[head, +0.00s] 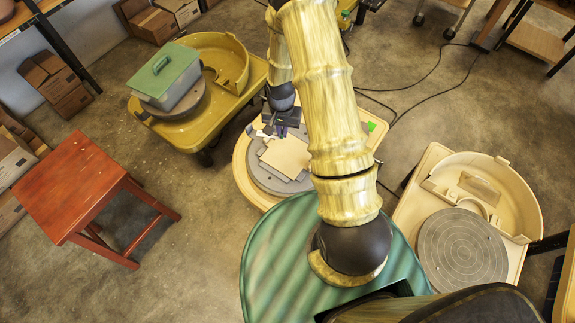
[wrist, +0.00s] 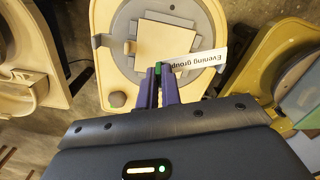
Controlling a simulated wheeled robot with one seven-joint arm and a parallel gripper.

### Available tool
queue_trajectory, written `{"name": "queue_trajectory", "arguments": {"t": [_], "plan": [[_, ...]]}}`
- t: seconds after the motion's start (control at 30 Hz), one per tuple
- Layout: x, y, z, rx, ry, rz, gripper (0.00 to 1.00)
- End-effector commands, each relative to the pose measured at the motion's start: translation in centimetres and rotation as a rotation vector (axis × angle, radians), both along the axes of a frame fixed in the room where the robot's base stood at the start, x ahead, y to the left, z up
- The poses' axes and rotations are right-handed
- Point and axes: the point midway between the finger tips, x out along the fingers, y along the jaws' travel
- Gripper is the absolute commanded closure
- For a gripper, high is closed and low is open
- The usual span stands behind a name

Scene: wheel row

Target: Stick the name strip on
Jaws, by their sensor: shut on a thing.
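The name strip (wrist: 207,61) is a white label reading "Evening group", upside down in the wrist view. My gripper (wrist: 165,72) is shut on its left end, beside a small green piece between the purple fingertips. The strip juts out to the right. In the head view my gripper (head: 281,128) is over the rear part of the middle wheel, partly hidden by my arm. The middle wheel (head: 242,164) has a cream body and a grey wheel head carrying a square pale board (head: 286,156); the board also shows in the wrist view (wrist: 165,43). I cannot tell whether the strip touches anything.
A yellow wheel (head: 178,132) at the back left carries a grey box with a green lid (head: 162,72). A cream wheel (head: 463,245) with a bare grey head stands at the right. A red stool (head: 72,185) is at the left. Cables (head: 405,100) lie on the floor.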

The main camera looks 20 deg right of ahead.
Motion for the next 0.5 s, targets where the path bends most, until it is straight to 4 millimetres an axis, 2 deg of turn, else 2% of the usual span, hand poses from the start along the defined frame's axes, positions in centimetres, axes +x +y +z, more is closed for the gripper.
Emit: {"name": "queue_trajectory", "arguments": {"t": [0.03,0.5], "plan": [[-0.1,-0.1,-2.2,0.000,0.000,-0.024,1.00],[-1.1,-0.7,-11.4,0.000,-0.001,-0.278,1.00]]}}
